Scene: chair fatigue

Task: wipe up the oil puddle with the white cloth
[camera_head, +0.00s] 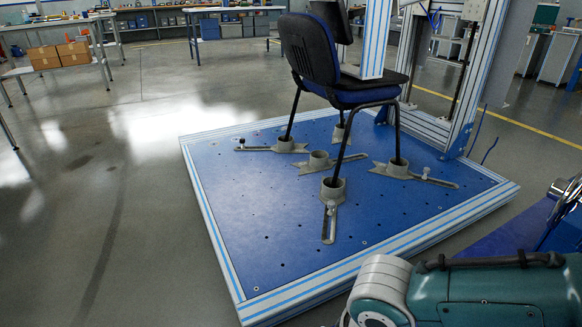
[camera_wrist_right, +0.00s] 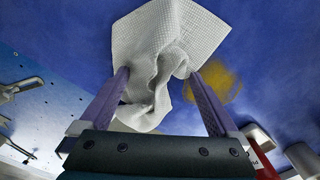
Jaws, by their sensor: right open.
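The white cloth (camera_wrist_right: 165,28) lies crumpled on a blue surface (camera_wrist_right: 265,35) in the right wrist view. A bunched fold of it rises between the fingers of my right gripper (camera_wrist_right: 158,74). The gripper is open, with one finger on each side of the fold; whether either finger touches the cloth I cannot tell. The oil puddle (camera_wrist_right: 224,84) is a yellow-brown patch on the blue surface, right of the cloth and beside the right finger, which hides part of it. My left gripper is not in view, and the head view shows neither cloth nor puddle.
In the wrist view a perforated plate (camera_wrist_right: 35,110) is on the left; a red object (camera_wrist_right: 266,168) and metal parts are at lower right. In the head view an office chair (camera_head: 318,60) stands on a blue platform (camera_head: 270,235). The floor left of it is clear.

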